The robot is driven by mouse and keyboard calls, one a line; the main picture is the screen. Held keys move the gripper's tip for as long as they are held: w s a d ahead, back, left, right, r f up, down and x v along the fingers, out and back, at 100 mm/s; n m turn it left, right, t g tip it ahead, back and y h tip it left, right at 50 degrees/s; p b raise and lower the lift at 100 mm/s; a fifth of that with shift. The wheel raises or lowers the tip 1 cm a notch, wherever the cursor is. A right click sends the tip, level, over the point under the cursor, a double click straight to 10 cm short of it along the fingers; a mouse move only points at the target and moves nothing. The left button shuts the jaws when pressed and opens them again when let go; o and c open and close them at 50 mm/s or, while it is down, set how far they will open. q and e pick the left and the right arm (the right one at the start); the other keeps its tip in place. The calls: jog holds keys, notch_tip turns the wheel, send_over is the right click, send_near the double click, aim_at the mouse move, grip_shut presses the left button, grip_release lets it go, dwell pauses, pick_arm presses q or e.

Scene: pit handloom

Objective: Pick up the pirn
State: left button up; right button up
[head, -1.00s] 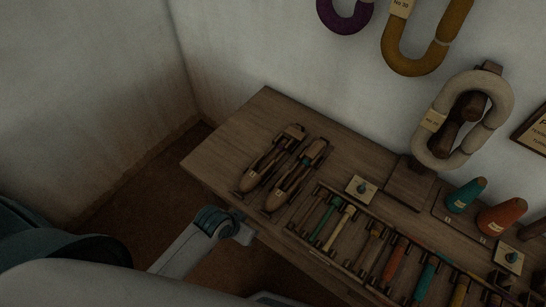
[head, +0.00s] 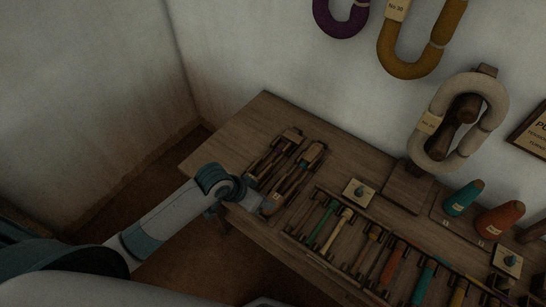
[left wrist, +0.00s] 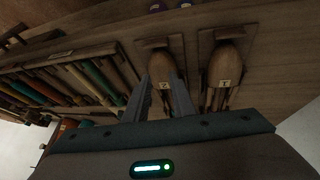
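Several pirns wound in different colours lie in a slotted rack on the wooden bench, among them a green pirn (head: 327,222) and an orange pirn (head: 392,262). They also show at the left of the left wrist view, with an orange one (left wrist: 81,85). Two wooden shuttles lie side by side left of the rack: a left shuttle (head: 282,150) and a right shuttle (head: 300,175). My left gripper (left wrist: 163,78) is open, its fingers apart at a shuttle's pointed nose. I cannot tell whether they touch it. My right gripper is out of view.
A teal cone (head: 464,197) and an orange cone (head: 499,221) stand further right. The bench's back left corner is clear.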

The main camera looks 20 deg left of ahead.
aim_at(270, 161)
pick_arm(q)
jog(key=w+a+r+n+g, duration=0.1)
jog(key=w+a+r, duration=1)
jog(key=w, duration=0.2)
jog(key=shift+w+a+r, duration=0.15)
jog(key=shift+r, duration=0.1)
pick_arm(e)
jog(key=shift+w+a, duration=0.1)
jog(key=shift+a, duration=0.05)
